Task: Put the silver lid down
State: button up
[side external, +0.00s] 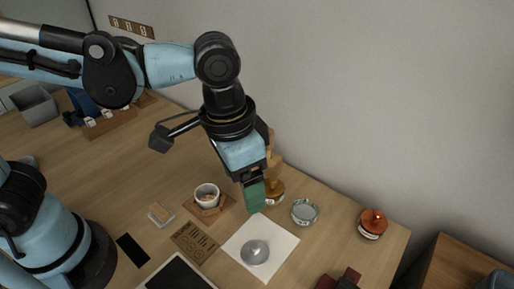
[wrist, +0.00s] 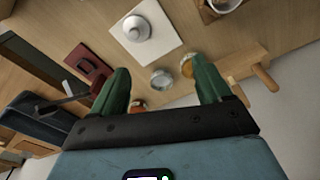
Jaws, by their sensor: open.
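The silver lid (side external: 254,252) lies on a white square sheet (side external: 281,238) on the wooden table. It also shows on the sheet at the top of the wrist view (wrist: 137,29), with its small knob up. My gripper (side external: 255,200) is above the table, behind the lid in the side view and apart from it. In the wrist view its two green fingers (wrist: 161,65) are spread wide with nothing held between them.
A glass jar (side external: 305,211) and an amber jar (side external: 273,192) stand close to my gripper. A copper-lidded jar (side external: 372,222) is at the right. A white cup (side external: 207,194) sits on a wooden coaster at the left. A dark red object (side external: 340,281) lies at the front edge.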

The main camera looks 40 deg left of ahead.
jog(key=w+a+n+t, duration=0.3)
jog(key=a+t, duration=0.3)
jog(key=a, duration=1.4)
jog(key=shift+n+y, duration=0.4)
jog(key=shift+n, duration=0.5)
